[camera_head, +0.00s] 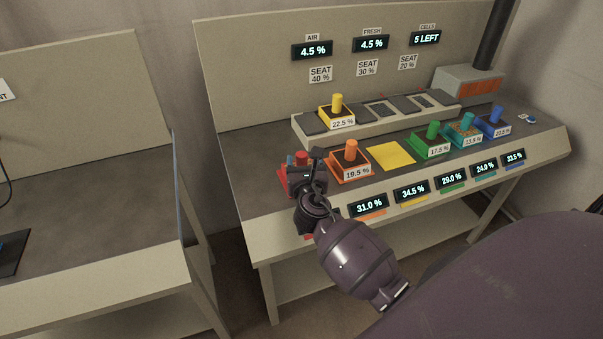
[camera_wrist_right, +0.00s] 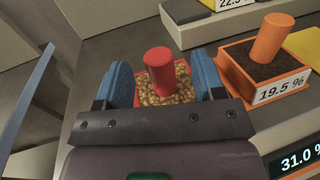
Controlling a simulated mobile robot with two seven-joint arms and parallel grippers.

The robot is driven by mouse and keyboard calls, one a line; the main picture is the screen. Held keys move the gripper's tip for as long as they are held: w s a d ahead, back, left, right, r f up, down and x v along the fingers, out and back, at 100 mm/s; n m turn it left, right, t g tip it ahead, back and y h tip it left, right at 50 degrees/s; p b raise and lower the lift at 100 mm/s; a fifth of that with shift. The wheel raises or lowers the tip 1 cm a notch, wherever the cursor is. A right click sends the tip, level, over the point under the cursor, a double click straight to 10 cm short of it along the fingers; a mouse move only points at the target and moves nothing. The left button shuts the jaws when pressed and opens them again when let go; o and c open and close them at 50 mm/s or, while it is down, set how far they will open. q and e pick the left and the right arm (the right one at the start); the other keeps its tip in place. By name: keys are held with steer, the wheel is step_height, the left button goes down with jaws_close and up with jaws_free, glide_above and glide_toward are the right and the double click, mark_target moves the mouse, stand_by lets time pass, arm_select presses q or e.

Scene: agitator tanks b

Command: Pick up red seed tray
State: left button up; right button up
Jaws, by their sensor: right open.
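The red seed tray shows in the right wrist view (camera_wrist_right: 183,78) as a red box filled with yellowish grains, with a red upright cylinder handle (camera_wrist_right: 160,72) in it. In the head view the red tray (camera_head: 284,182) stands at the left end of the console, mostly hidden behind my right gripper (camera_head: 306,162). In the wrist view my right gripper (camera_wrist_right: 163,84) is open. Its two blue fingers stand on the left and right of the red handle, with gaps, apart from it. My left gripper is not in view.
An orange tray (camera_head: 351,170) marked 19.5 % stands just right of the red one. Beyond it are a bare yellow square (camera_head: 391,156) and green (camera_head: 432,148), teal (camera_head: 464,138) and blue trays (camera_head: 494,130). A yellow tray (camera_head: 337,119) sits on the raised rack (camera_head: 380,126).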

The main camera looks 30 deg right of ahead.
mark_target(301, 152)
steer(key=x, duration=0.4)
steer(key=shift+w+f+b, duration=0.3)
steer(key=shift+w+b, duration=0.05)
steer(key=shift+w+d, duration=0.25)
steer(key=shift+w, duration=0.1)
jaws_close()
